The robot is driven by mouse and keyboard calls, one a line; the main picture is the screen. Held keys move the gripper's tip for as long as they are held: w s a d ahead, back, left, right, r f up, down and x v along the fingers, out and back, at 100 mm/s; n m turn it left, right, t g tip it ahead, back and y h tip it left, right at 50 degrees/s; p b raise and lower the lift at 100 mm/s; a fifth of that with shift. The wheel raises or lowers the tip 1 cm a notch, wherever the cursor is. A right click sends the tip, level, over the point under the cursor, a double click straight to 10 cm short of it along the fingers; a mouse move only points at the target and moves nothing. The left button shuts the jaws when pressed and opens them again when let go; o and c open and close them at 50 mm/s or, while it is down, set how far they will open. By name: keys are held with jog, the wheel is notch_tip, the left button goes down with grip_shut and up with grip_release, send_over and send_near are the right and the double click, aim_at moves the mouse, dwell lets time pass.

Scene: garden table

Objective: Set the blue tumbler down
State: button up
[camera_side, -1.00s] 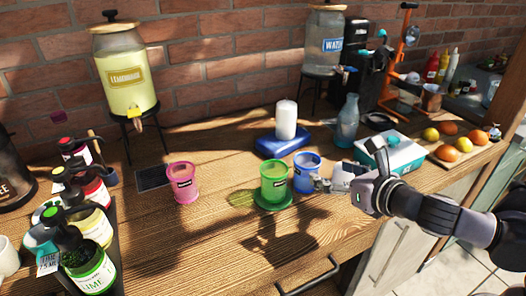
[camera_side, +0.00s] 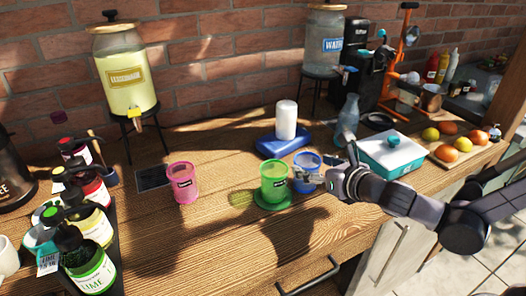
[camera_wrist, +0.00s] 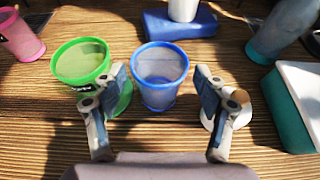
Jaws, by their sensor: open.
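The blue tumbler (camera_side: 306,162) stands upright on the wooden table, just right of the green tumbler (camera_side: 273,180). In the wrist view the blue tumbler (camera_wrist: 160,80) is empty, with its open rim up. My gripper (camera_side: 326,162) is open at its near right side. In the wrist view the fingers of my gripper (camera_wrist: 160,78) spread left and right of the blue tumbler, with a gap on each side. The left finger partly covers the green tumbler (camera_wrist: 82,65). In the side view my gripper hides part of the blue tumbler's lower side.
A pink tumbler (camera_side: 182,183) is farther left. A blue block (camera_side: 272,147) with a white candle (camera_side: 286,118) lies behind. A teal-and-white box (camera_side: 391,153) is at the right.

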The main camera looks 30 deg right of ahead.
aim_at(300, 160)
jog(key=shift+x, duration=1.75)
jog(key=c, duration=1.1)
jog(key=shift+o, duration=0.2)
jog(key=shift+r, duration=0.1)
